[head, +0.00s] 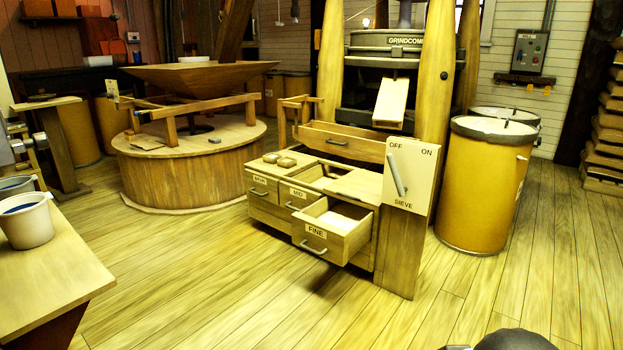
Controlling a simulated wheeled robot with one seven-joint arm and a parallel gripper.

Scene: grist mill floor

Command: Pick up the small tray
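I cannot make out for certain a small tray in the head view. Two small, low wooden pieces (279,160) lie on top of the wooden drawer cabinet (268,213), above the drawer marked BRAN; they are too small to tell what they are. The drawer marked FINE (330,236) is pulled out and holds pale material. The drawer marked MID (299,196) sits beside it. My gripper is not in view. A dark rounded shape at the bottom edge may be part of my arm.
A sieve switch panel (410,176) stands on the cabinet's right. A yellow barrel (485,185) is further right. A round millstone base (195,170) is behind left. A wooden table (45,275) with a white bucket (27,220) is at left. The front floor is clear.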

